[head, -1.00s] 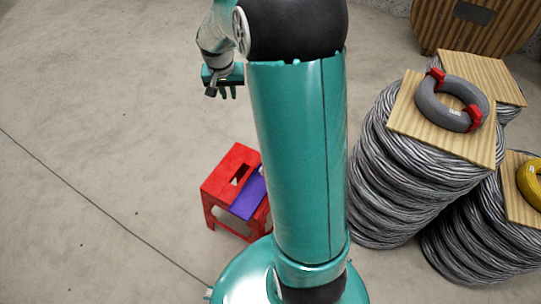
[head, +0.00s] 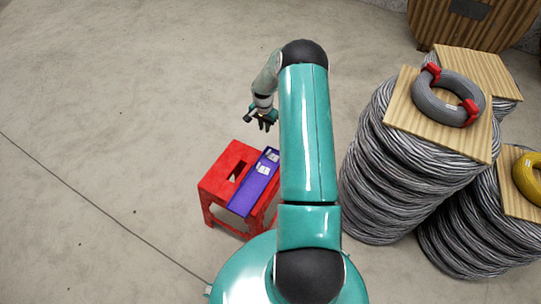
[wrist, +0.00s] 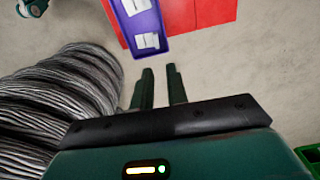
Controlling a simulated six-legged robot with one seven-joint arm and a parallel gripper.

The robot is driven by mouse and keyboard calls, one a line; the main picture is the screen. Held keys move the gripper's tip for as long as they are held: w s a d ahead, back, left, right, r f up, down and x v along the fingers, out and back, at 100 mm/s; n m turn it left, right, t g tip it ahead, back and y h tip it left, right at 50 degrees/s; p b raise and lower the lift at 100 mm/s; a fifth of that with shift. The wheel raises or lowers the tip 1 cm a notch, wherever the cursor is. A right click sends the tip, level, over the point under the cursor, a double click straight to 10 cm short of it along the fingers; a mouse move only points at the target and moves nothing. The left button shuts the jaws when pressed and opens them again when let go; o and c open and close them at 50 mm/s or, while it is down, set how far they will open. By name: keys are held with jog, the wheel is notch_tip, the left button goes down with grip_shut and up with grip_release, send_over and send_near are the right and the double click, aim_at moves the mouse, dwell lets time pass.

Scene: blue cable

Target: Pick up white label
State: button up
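Two white labels lie in a purple tray on a red stool. In the head view one label (head: 263,170) is near the tray's middle and the other (head: 272,155) is near its far end. In the wrist view one label (wrist: 148,41) is nearer my gripper and the other (wrist: 136,6) is at the top edge. The purple tray (head: 240,207) is partly hidden by my arm in the head view. My gripper (head: 264,124) is above and beyond the stool. In the wrist view its two fingers (wrist: 160,70) are apart with nothing between them, pointing toward the tray.
The red stool (head: 215,183) stands on open concrete floor. Stacks of grey cable (head: 385,180) stand to the right, topped by a wooden board with a grey cable ring (head: 437,100). A yellow ring (head: 529,180) lies farther right. A green object (wrist: 310,157) shows in the wrist view's corner.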

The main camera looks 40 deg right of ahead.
send_over(268, 152)
jog(key=shift+m, duration=0.4)
notch_tip(268, 152, down, 12)
jog(key=shift+s+a+r, duration=0.1)
jog(key=shift+s+r, duration=0.05)
jog(key=shift+f, duration=2.7)
grip_shut()
